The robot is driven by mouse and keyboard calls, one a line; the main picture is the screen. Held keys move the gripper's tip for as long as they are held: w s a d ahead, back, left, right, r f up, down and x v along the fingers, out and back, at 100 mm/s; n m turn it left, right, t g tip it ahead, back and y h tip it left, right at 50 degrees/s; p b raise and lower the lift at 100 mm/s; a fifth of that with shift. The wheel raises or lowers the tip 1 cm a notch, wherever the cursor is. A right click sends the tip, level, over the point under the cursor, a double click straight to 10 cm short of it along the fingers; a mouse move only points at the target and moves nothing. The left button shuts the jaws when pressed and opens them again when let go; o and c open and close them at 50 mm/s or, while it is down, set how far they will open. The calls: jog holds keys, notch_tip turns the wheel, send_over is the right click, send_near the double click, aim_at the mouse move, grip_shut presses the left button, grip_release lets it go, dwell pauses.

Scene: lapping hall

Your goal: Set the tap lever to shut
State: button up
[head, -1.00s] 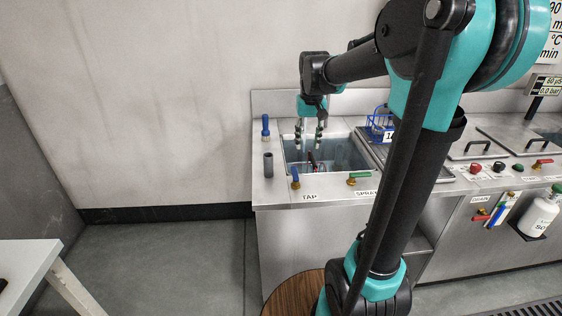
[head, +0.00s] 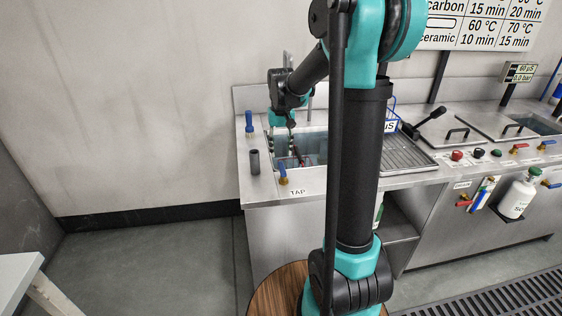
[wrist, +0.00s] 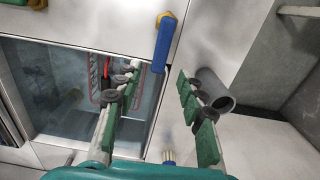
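The tap lever (head: 283,171) is a blue handle on a brass body at the sink's front rim, just above the TAP label (head: 298,193). In the wrist view the lever (wrist: 162,46) runs from its brass body (wrist: 167,19) down the picture, toward my gripper. My gripper (head: 281,142) is above the left part of the sink, behind the lever. In the wrist view my gripper's fingers (wrist: 158,76) are spread and empty. The lever's free end appears in the gap between the fingertips, with no clear contact.
A dark grey upright tube (head: 254,161) stands left of the lever, and shows close to the right finger in the wrist view (wrist: 216,90). A blue-handled brush (head: 249,121) stands behind it. The sink (head: 316,143) holds a red item. A ribbed drainboard (head: 400,152) lies right.

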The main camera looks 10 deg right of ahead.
aim_at(281, 165)
jog(key=shift+f, duration=2.7)
jog(key=shift+c, duration=0.4)
grip_shut()
